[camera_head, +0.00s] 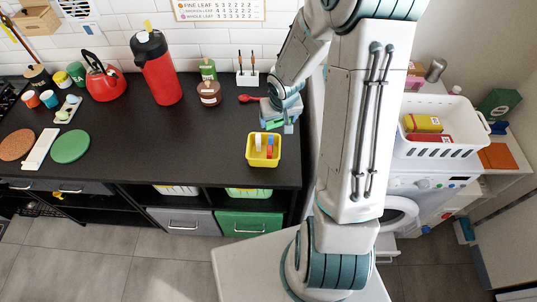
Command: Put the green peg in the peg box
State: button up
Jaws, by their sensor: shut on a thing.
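The yellow peg box (264,162) stands on the dark counter near its right front corner. Several pegs stand up in it, among them an orange one, a blue one and a pale one. My gripper (278,122) is just behind the box, above the counter, pointing down. It is shut on the green peg (271,125), which shows small and partly hidden between the fingers. The peg is behind the box in the picture, apart from it. Its exact height above the counter is hard to tell.
A red spoon (249,98), a brown jar (209,93) and a utensil holder (247,79) stand close behind and left of my gripper. A tall red flask (158,70) and a red kettle (104,82) are further left. The counter left of the box is clear.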

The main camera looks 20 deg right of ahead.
jog(key=s+d+r+m+b, duration=0.1)
jog(key=s+d+r, duration=0.1)
jog(key=d+r, duration=0.3)
jog(key=w+a+f+b, duration=0.2)
jog(key=a+f, duration=0.7)
jog(key=f, duration=0.2)
jog(key=shift+a+f+b, duration=0.25)
jog(key=shift+a+b, duration=0.05)
jog(key=shift+a, duration=0.05)
jog(key=shift+w, duration=0.1)
